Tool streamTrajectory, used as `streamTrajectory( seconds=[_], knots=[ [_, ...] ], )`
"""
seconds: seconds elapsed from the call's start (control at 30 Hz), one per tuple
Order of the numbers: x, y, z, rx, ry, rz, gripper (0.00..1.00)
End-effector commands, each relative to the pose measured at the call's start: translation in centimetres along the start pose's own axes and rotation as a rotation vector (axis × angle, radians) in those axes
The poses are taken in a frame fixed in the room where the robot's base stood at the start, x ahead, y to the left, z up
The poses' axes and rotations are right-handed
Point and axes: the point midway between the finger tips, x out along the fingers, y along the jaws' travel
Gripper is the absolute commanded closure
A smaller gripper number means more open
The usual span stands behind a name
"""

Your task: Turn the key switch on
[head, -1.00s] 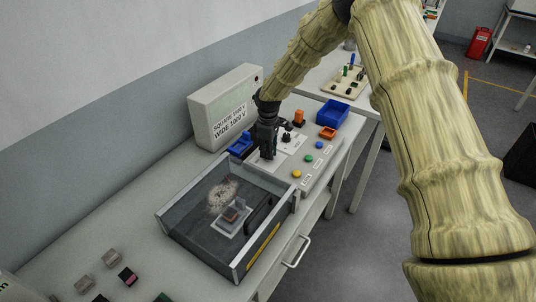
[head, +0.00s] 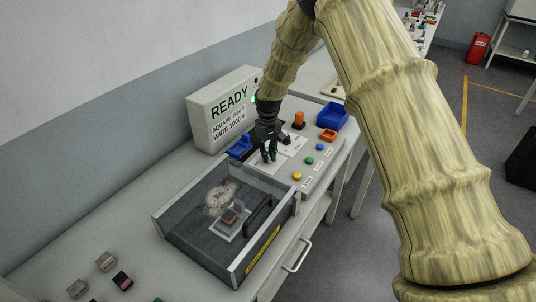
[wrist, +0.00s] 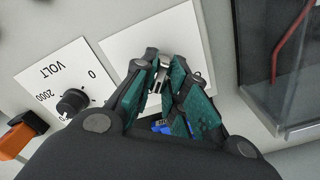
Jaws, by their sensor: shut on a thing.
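My gripper (head: 268,156) points down over the panel (head: 325,167) in the head view. In the wrist view its fingertips (wrist: 166,82) are closed together on the small metallic key of the key switch (wrist: 161,72), over a white plate (wrist: 120,47). Most of the key is covered by the fingers, so its exact angle is hard to tell. The display box (head: 221,118) behind shows READY, with a green lamp (head: 253,99) lit on its right side.
A black VOLT knob (wrist: 72,102) sits beside the key plate. Yellow (head: 297,176), green (head: 309,158) and blue (head: 320,146) buttons line the panel front. A clear-walled box (head: 166,235) stands close by. Blue bins (head: 332,115) and an orange part (head: 299,119) are near.

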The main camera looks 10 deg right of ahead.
Motion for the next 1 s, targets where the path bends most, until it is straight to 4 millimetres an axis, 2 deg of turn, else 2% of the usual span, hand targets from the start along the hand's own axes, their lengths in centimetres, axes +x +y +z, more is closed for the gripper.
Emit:
streamTrajectory(
  seconds=[0.3, 0.83, 0.87, 0.9, 0.97, 1.0],
  knots=[
    [0.36, -0.06, 0.35, 0.110, -0.009, 0.000, 1.00],
    [0.31, -0.10, 0.31, 0.130, -0.008, -0.001, 1.00],
    [0.31, -0.10, 0.31, 0.129, -0.008, -0.001, 0.80],
    [0.30, -0.09, 0.29, 0.129, -0.007, -0.001, 0.73],
    [0.25, -0.08, 0.23, 0.129, -0.006, -0.001, 0.64],
    [0.21, -0.07, 0.20, 0.129, -0.005, 0.000, 0.64]
  ],
)
